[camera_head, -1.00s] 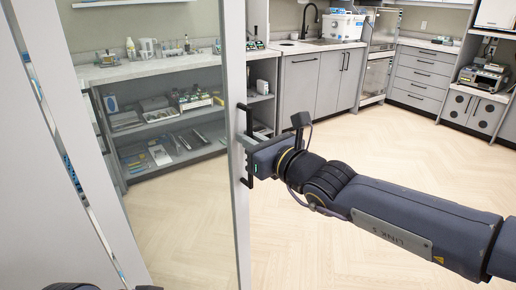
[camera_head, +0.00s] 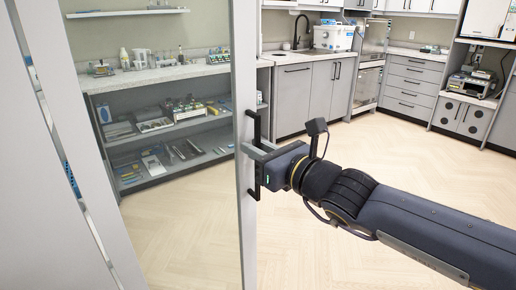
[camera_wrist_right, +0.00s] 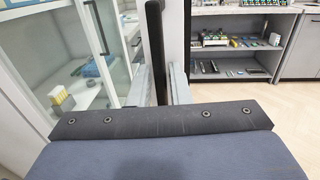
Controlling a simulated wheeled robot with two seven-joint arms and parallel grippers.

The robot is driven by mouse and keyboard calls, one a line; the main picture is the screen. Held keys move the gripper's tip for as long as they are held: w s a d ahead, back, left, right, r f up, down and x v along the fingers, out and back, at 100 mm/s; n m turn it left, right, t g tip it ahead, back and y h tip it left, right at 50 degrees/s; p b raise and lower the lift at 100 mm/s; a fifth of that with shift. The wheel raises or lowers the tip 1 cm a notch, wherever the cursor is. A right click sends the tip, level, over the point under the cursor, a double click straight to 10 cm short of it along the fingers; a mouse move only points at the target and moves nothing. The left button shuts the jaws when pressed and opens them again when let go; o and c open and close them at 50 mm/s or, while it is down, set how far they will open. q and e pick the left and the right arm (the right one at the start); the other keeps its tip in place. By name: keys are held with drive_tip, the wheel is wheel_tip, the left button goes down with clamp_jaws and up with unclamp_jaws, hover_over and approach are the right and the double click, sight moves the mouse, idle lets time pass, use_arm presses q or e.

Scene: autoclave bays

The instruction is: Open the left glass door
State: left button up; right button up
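The left glass door (camera_head: 245,215) has a pale frame and stands swung out at the left of the head view, with the room showing through its glass. Its black vertical handle (camera_head: 257,180) also shows in the right wrist view (camera_wrist_right: 155,50). My right gripper (camera_head: 258,150) reaches the handle from the right. In the wrist view its fingers (camera_wrist_right: 162,85) lie on either side of the bar, close against it, and look shut on it. The fingertips are partly hidden by the bar and gripper body. My left gripper is not in view.
A pale cabinet panel (camera_head: 40,190) fills the left edge. Another glass door with a handle (camera_wrist_right: 98,28) shows in the wrist view, with items on shelves behind it. A shelved counter (camera_head: 170,75) stands beyond the door. The wooden floor (camera_head: 330,220) to the right is clear.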

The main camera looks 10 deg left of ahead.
drive_tip(key=shift+o, duration=1.3)
drive_tip(key=p+v, duration=0.1)
drive_tip(key=v, duration=0.6)
drive_tip(key=shift+s+d+p, duration=0.2)
drive_tip(key=shift+d+p, duration=0.1)
drive_tip(key=shift+d, duration=0.05)
